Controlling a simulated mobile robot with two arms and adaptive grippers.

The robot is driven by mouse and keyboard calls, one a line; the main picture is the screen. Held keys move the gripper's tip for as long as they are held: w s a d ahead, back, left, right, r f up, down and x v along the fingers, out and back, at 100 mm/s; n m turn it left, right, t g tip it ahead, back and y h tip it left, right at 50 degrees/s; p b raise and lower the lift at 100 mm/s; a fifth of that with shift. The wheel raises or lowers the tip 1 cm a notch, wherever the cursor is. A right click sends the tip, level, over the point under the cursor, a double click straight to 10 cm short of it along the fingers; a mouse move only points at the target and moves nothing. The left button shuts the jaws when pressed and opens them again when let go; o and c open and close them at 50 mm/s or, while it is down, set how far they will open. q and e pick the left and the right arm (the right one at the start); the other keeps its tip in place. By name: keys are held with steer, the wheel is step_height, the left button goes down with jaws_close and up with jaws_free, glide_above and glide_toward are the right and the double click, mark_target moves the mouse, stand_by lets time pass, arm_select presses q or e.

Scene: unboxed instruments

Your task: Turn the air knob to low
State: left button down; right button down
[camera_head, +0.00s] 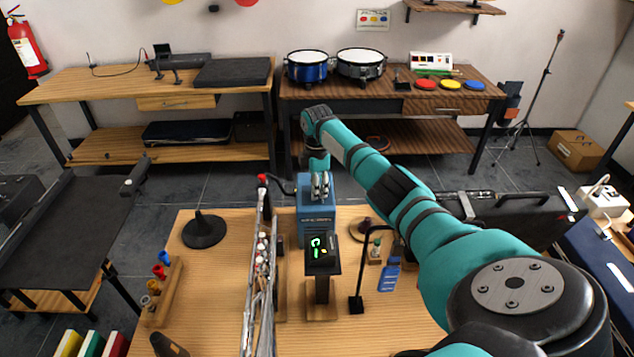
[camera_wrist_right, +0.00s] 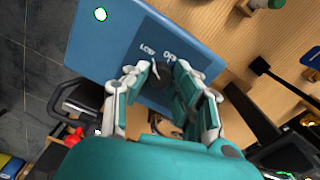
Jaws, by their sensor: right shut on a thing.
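A blue box (camera_head: 316,227) stands on the wooden table in the head view, and its face fills the upper middle of the right wrist view (camera_wrist_right: 115,45). That face carries the words LOW and OFF and a dark round air knob (camera_wrist_right: 160,80). The knob's white mark appears to point up toward the LOW side. My right gripper (camera_wrist_right: 162,72) is shut on the knob, a finger on each side, hiding part of it. In the head view my right gripper (camera_head: 320,187) is at the top of the box. My left gripper is not in view.
A small display on a stand (camera_head: 322,252) is in front of the box. A metal rack of rods (camera_head: 260,270) stands left of it, with a round black base (camera_head: 204,231) farther left.

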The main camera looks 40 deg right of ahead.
stand_by(0.3)
steer(key=c, duration=1.1)
jaws_free()
steer(key=shift+r, duration=0.1)
step_height(320, 180, up, 12)
steer(key=shift+a+f, duration=0.1)
steer(key=shift+f, duration=0.1)
